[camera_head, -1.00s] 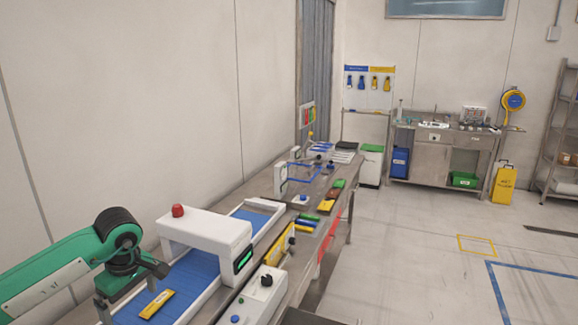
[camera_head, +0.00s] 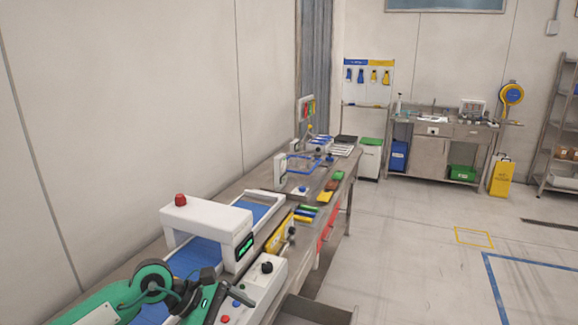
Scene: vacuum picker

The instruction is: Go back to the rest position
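My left arm, green with dark joints, comes in at the lower left, low over the near end of the blue conveyor belt (camera_head: 197,257). My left gripper (camera_head: 205,300) shows as a dark shape beside the control box. Its fingers cannot be made out, so I cannot tell whether it is open or holds anything. The yellow packet is not visible. My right gripper is not in view.
A white scanner arch (camera_head: 207,228) with a red button spans the belt. The white control box (camera_head: 262,282) stands close to the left gripper. A grey open container (camera_head: 318,308) is at the bottom.

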